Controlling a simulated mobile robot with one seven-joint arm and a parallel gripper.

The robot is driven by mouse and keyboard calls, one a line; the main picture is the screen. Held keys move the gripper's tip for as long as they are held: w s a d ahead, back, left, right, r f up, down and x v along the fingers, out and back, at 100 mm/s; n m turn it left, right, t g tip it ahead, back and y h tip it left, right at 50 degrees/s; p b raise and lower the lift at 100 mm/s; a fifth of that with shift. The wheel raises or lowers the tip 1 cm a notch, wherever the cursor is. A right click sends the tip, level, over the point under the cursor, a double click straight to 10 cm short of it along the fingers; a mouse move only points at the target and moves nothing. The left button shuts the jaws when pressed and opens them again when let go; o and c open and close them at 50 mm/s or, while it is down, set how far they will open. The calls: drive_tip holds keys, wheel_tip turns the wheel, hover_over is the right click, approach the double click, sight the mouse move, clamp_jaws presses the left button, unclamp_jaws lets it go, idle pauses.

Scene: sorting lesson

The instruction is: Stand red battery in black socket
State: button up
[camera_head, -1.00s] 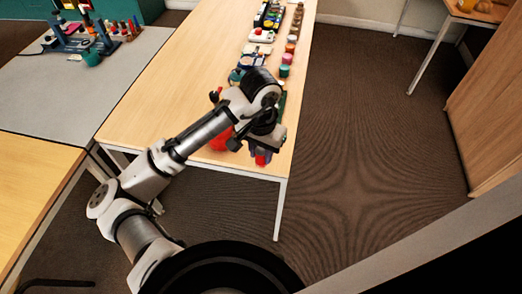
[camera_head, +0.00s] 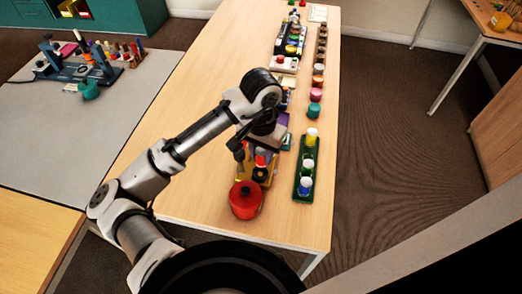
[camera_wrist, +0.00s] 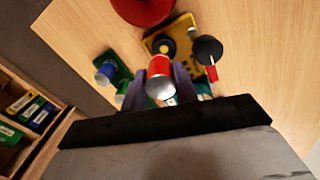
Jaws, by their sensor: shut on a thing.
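My gripper (camera_head: 261,156) is shut on the red battery (camera_wrist: 159,67), with its purple fingers on both sides. The battery's silver end faces the wrist camera, and its red body also shows in the head view (camera_head: 260,161). A yellow board (camera_head: 243,174) lies on the table below the gripper. It bears a round black socket (camera_wrist: 164,45), also seen in the head view (camera_head: 260,174). In the wrist view the socket appears just beyond the battery. The battery looks above and apart from the board, though the exact gap is unclear.
A red pot (camera_head: 245,201) stands close in front of the board. A green rack (camera_head: 303,190) with white-, yellow- and blue-marked cylinders stands to the right. A black knob (camera_wrist: 207,50) rises beside the socket. Several jars line the table behind; its left part is clear.

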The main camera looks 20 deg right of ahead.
drive_tip(key=shift+w, duration=0.5)
drive_tip(key=shift+s+f+b, duration=0.2)
drive_tip(key=shift+f+b, duration=0.35)
drive_tip(key=shift+b, duration=0.1)
wheel_tip(320, 180, down, 5)
drive_tip(key=b, duration=0.4)
drive_tip(key=shift+w+r, duration=0.1)
drive_tip(key=shift+r, duration=0.05)
drive_tip(key=shift+r+p, duration=0.1)
drive_tip(key=shift+p, duration=0.2)
drive_tip(key=shift+f+b, duration=0.45)
drive_tip(key=shift+f, duration=0.2)
idle(0.5)
drive_tip(key=o, duration=0.8)
drive_tip(key=shift+c, duration=0.2)
